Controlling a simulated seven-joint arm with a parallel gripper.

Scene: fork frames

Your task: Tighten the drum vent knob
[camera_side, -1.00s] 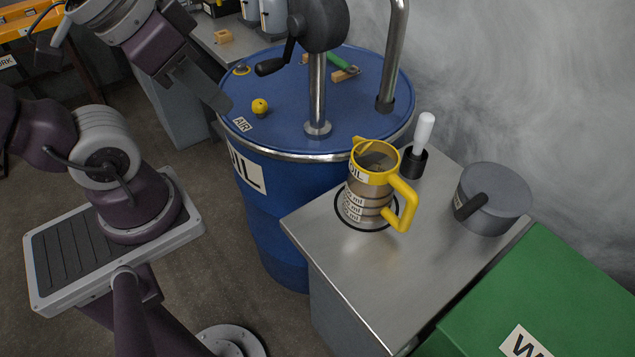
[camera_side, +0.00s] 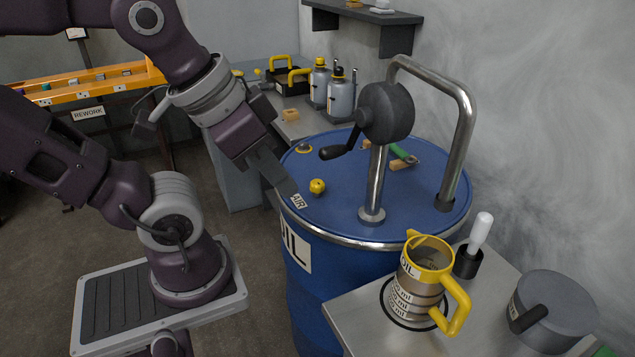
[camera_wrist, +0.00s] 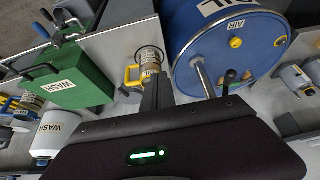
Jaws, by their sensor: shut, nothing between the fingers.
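The blue oil drum (camera_side: 420,190) stands upright in the side view, with a small yellow vent knob (camera_side: 317,187) on its lid beside the AIR label (camera_side: 298,201). My gripper (camera_side: 290,190) is shut and empty. In the side view its fingertips appear just left of the knob, by the lid's near-left rim, with a gap between; their height above the lid is hard to judge. In the wrist view the knob (camera_wrist: 236,42) is to the right of my shut fingers (camera_wrist: 157,88), next to the AIR label. Nothing covers the knob.
A crank pump (camera_side: 375,170) and a bent pipe (camera_side: 465,120) rise from the lid. A green-handled tool (camera_side: 402,155) lies behind the pump. A yellow-handled measuring jug (camera_side: 420,275) stands on the metal bench (camera_side: 350,315). The lid around the knob is clear.

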